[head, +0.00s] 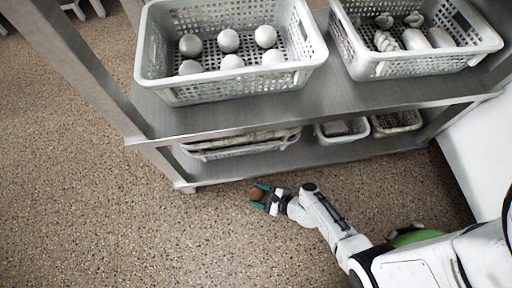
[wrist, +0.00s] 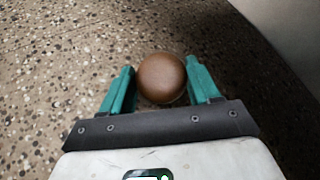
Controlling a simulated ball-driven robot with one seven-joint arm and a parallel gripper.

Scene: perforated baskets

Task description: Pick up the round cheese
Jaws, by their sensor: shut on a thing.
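A round brown thing, which looks like the round cheese (head: 257,194), is between the teal fingers of my gripper (head: 259,195) in the head view. In the wrist view the round cheese (wrist: 161,78) sits between the two fingertips of my gripper (wrist: 160,84), and the jaws are shut on it. Speckled floor shows behind it. I cannot tell from these frames how high it is above the floor.
A metal shelf unit (head: 345,100) stands beyond my gripper. Its upper shelf holds a basket of round white items (head: 165,93) and a basket of pale loaves and twisted pieces (head: 375,68). Lower baskets (head: 240,148) sit beneath. Floor (head: 90,200) to the left is clear.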

